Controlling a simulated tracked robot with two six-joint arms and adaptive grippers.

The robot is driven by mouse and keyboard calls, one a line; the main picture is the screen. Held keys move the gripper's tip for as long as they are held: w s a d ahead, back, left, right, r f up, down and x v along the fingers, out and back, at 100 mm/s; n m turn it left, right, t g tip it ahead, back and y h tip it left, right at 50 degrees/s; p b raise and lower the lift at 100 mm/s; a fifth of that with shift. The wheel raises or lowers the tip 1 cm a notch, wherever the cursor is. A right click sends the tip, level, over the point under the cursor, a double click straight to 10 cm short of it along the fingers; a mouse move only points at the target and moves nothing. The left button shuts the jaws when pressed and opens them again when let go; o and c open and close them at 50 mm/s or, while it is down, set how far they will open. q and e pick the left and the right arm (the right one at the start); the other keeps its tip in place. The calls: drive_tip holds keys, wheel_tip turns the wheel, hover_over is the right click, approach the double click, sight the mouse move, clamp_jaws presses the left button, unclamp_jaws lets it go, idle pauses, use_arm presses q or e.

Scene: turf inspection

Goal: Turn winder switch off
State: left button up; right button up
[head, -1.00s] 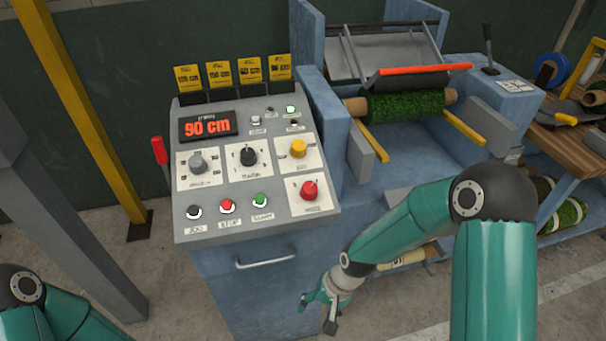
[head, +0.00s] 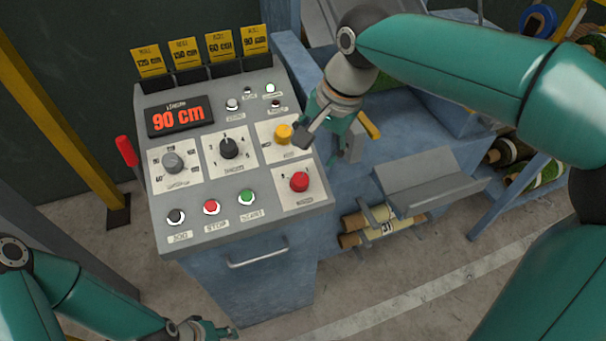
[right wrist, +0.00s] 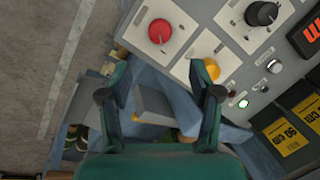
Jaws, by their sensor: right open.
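The control panel (head: 190,215) carries the switches. A red knob (head: 299,182) sits at its lower right on a white plate, with a yellow knob (head: 283,134) above it; their small labels are hard to read. In the right wrist view the red knob (right wrist: 160,31) is at the top and the yellow knob (right wrist: 211,69) shows by one finger. My right gripper (head: 328,140) is open and empty, over the panel's right edge by the yellow knob; contact cannot be told. My left gripper (head: 208,329) is low in front of the cabinet, its opening unclear.
Grey and black knobs, a red lever (head: 126,151) and jog, stop and start buttons are close by. The display (head: 180,116) reads 90 cm. Yellow cards stand along the panel's back. A grey tray (head: 425,185) and rolls (head: 365,222) lie to the right.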

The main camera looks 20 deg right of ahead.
sight(301, 178)
drive_tip(key=x, duration=1.2)
